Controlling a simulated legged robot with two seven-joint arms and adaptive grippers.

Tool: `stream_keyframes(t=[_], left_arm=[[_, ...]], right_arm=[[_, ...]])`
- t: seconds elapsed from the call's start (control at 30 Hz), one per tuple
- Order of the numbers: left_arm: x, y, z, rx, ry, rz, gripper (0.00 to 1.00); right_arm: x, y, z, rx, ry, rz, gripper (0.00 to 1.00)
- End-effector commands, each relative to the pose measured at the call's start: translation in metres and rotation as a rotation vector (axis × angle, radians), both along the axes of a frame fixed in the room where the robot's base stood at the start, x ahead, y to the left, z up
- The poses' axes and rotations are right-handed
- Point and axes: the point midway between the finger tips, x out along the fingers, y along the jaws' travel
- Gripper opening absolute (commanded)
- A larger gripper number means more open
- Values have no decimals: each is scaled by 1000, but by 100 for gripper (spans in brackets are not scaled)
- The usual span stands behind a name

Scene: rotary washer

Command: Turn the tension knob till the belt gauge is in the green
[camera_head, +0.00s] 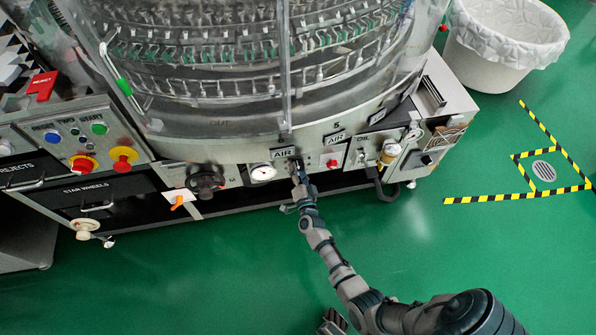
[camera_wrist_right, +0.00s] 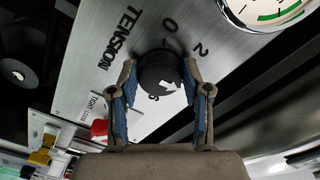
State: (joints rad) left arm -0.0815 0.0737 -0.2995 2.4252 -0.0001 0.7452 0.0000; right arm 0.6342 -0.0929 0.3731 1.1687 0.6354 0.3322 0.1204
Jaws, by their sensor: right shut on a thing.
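The black tension knob (camera_wrist_right: 158,73) sits on a grey panel marked TENSION, with a white mark on its face and numbers around it. My right gripper (camera_wrist_right: 158,90) has its blue-padded fingers on either side of the knob, shut on it. In the head view my right gripper (camera_head: 297,169) reaches the machine's front panel and hides the knob. The round belt gauge (camera_head: 262,172) is just left of it. In the wrist view the gauge (camera_wrist_right: 268,10) is cut off, with part of a green arc showing; its needle cannot be read.
A black handwheel (camera_head: 207,181) is left of the gauge. A red button (camera_head: 332,162) and a cup-like fitting (camera_head: 389,152) are to the right. A lined white bin (camera_head: 503,42) stands at upper right.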

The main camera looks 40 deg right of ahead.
Motion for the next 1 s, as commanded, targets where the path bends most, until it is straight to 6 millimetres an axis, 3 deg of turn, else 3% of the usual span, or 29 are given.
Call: stream_keyframes(t=[0.53, 1.0], left_arm=[[5, -1, -4, 3, -1, -2, 63], [8, -1, -5, 4, 0, -2, 63]], right_arm=[[-4, -4, -4, 406, -245, -11, 13], [-4, -4, -4, 567, -342, -12, 13]])
